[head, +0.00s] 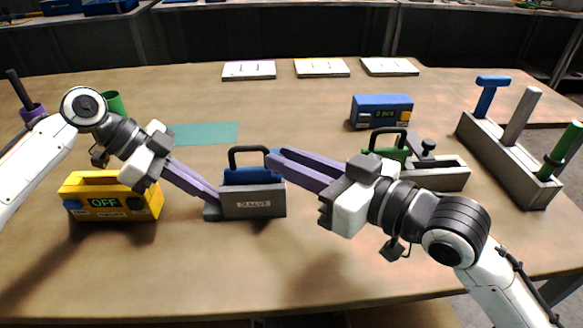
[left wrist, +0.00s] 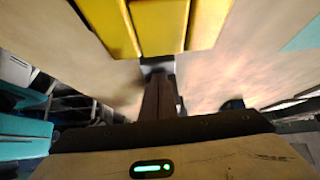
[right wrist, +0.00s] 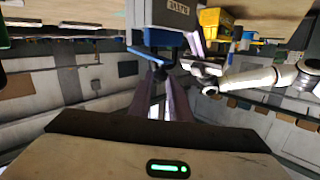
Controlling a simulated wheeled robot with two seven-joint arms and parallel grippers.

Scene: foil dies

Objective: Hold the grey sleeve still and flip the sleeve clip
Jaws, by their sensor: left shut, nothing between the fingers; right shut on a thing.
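The grey sleeve (head: 252,210) stands mid-table with a label on its front. A blue block (head: 250,176) with a black loop handle (head: 247,150) sits in it. My left gripper (head: 214,203) is shut and empty, its fingertips low against or beside the sleeve's left end. My right gripper (head: 271,160) is shut at the handle's right side. I cannot make out the sleeve clip clearly.
A yellow box (head: 112,198) reading OFF stands left, under my left arm. A green block in a grey holder (head: 440,178) stands right. A blue box (head: 381,111) and three white plates (head: 322,68) are behind. A rack (head: 508,160) with handles stands far right.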

